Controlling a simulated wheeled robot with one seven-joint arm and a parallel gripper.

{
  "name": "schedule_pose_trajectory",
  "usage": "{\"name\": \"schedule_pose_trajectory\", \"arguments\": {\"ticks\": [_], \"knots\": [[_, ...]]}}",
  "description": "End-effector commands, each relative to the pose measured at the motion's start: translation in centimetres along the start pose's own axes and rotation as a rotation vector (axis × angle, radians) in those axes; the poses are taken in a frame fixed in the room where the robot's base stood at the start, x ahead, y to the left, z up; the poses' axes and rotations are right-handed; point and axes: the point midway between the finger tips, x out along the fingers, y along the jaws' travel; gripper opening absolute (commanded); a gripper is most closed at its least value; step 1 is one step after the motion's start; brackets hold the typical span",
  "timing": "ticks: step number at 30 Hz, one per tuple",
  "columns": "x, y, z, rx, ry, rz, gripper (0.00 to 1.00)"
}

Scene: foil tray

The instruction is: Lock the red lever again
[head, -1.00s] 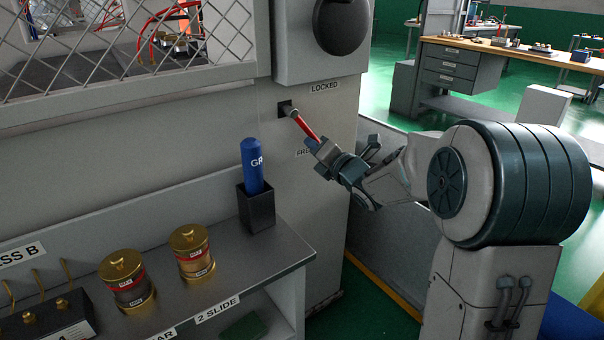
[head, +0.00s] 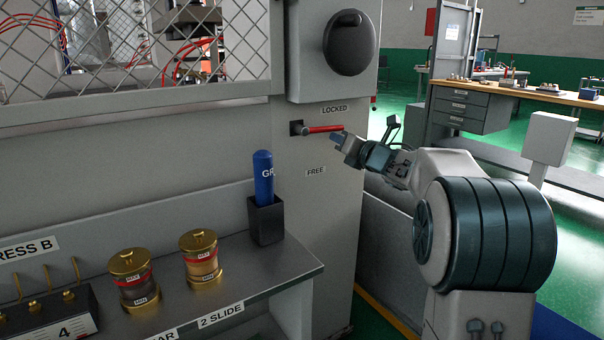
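The red lever (head: 324,129) sticks out to the right from its dark pivot (head: 297,128) on the grey machine's side panel. It lies almost level, just below the LOCKED label (head: 334,109) and well above the FREE label (head: 316,170).
A round black knob (head: 351,43) sits above the lever. Below left, a shelf (head: 285,265) carries a black holder (head: 267,222) with a blue handle (head: 263,176) and two brass canisters (head: 201,256). Wire mesh (head: 130,60) covers the machine opening at upper left.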

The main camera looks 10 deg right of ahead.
Motion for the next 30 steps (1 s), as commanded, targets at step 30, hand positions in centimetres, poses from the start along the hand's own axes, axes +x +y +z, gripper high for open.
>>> {"name": "schedule_pose_trajectory", "arguments": {"ticks": [30], "knots": [[-0.03,0.09,0.49,0.0,-0.006,0.004,0.0]]}}
